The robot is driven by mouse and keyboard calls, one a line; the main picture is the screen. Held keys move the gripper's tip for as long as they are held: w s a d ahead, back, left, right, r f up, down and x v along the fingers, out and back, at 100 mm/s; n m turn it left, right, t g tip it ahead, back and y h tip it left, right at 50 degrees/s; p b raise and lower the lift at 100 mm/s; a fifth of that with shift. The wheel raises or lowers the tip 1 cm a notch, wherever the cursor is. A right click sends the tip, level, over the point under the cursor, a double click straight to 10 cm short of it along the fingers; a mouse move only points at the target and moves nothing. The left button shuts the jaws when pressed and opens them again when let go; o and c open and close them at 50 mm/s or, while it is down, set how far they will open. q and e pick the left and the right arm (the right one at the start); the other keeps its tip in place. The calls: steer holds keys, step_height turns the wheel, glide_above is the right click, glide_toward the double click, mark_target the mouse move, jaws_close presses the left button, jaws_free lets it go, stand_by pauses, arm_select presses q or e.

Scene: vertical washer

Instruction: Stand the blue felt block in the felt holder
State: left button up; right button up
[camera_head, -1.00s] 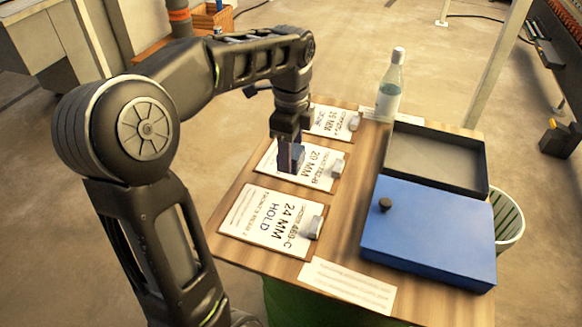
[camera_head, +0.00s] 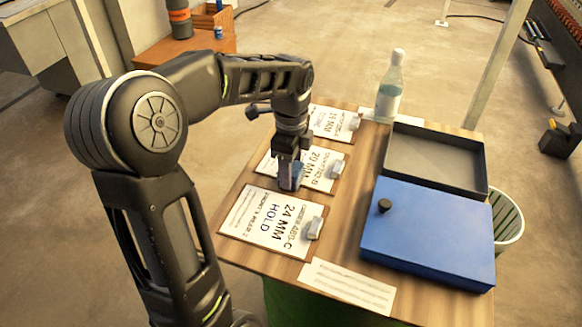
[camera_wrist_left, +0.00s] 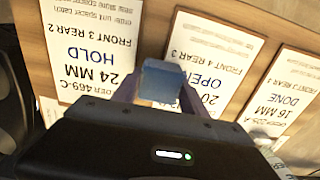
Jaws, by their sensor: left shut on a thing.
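The blue felt block (camera_head: 298,172) is between the fingers of my left gripper (camera_head: 288,180), which is shut on it. The gripper points down over the middle card, marked 20 MM (camera_head: 322,170), near its border with the card marked 24 MM (camera_head: 268,220). In the left wrist view the blue block (camera_wrist_left: 162,82) sticks out past the fingers, between the HOLD and OPEN cards. I cannot tell whether it touches the table. I cannot make out for sure which thing is the felt holder. My right gripper is not in view.
A blue case (camera_head: 430,235) with a dark knob and an open dark tray (camera_head: 440,165) stand on the right of the wooden table (camera_head: 345,225). A clear bottle (camera_head: 390,90) stands at the back. Small grey pieces sit at the cards' right edges. A paper strip (camera_head: 345,287) lies in front.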

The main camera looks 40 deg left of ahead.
arm_select(q)
steer(key=o, duration=1.5)
steer(key=shift+c, duration=0.2)
steer(key=shift+w+d+r+b, duration=0.1)
steer(key=shift+r+b, duration=0.3)
steer(key=shift+r, duration=3.5)
